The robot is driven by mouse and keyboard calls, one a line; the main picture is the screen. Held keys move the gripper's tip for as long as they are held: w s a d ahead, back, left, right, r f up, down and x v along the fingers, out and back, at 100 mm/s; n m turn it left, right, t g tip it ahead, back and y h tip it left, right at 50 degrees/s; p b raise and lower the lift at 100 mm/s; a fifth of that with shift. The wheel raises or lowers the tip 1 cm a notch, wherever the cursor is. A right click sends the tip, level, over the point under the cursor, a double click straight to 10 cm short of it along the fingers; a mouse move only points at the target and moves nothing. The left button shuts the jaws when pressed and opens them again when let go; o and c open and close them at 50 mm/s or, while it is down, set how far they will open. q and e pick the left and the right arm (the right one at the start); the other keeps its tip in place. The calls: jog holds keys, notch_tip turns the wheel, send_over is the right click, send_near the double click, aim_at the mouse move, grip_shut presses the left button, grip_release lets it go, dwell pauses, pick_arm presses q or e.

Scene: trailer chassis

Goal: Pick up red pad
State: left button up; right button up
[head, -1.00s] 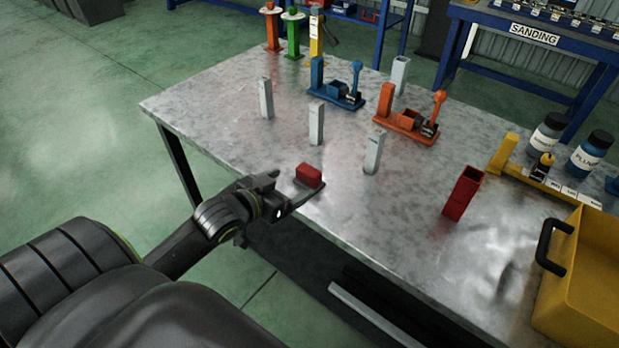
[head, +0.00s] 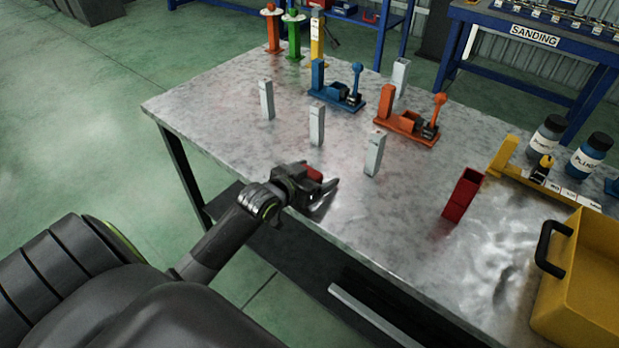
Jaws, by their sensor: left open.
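The red pad (head: 314,173) lies near the front edge of the metal table (head: 225,120). Most of it is hidden behind my left gripper (head: 328,192), and only a small red part shows. My left gripper is open, with its fingers low over the table around or beside the pad; I cannot tell whether they touch it. My right gripper does not show.
Grey upright blocks (head: 316,124) stand behind the pad, one (head: 375,153) to its right. A red holder (head: 462,195) and a yellow bin (head: 585,285) are farther right. Blue (head: 338,95) and orange (head: 405,127) fixtures stand at the back.

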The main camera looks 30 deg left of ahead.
pick_arm(q)
jog(key=c, duration=1)
jog(key=shift+r, duration=0.1)
